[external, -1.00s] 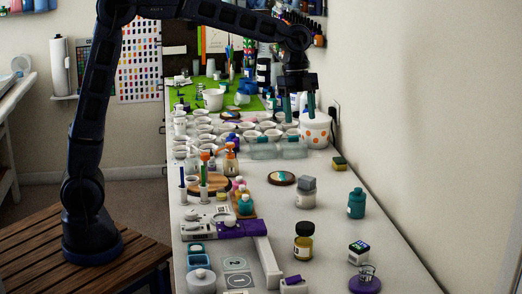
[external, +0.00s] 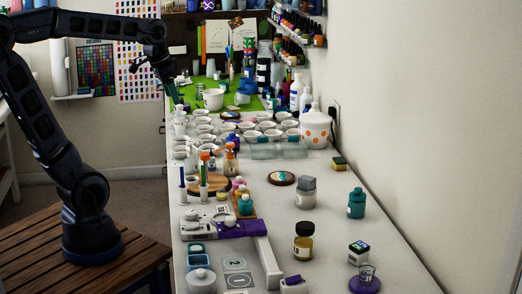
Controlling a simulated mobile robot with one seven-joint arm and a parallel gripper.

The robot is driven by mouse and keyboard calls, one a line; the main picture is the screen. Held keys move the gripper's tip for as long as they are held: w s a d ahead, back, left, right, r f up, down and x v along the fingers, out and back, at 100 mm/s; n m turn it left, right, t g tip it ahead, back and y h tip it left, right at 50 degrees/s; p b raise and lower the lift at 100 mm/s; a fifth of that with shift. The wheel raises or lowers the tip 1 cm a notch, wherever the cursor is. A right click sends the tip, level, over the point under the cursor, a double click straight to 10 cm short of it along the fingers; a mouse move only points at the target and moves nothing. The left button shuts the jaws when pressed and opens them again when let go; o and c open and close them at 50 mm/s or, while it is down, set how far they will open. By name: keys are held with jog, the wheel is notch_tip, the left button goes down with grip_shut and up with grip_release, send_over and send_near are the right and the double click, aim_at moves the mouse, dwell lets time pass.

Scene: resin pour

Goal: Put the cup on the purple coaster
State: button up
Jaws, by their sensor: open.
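A small clear cup (external: 367,272) stands on the purple coaster (external: 365,286) at the front right of the long white table. The cup looks upright. My gripper (external: 174,98) is open and far from them, over the table's left edge near the green mat. It appears empty, though its fingertips are small and dark in this view. Many white cups (external: 265,126) stand in rows in the middle of the table.
A yellow jar (external: 304,242) and a teal bottle (external: 356,203) are nearby. The table between the jar and coaster is clear.

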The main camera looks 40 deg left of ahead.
jog(key=s+a+f+n+t+y, duration=0.1)
jog(key=s+a+f+n, duration=0.3)
jog(key=s+a+n, duration=0.2)
jog(key=s+a, duration=0.1)
jog(key=s, duration=0.1)
jog(key=shift+s+a+f, duration=0.25)
jog(key=shift+s+f, duration=0.1)
dwell(0.8)
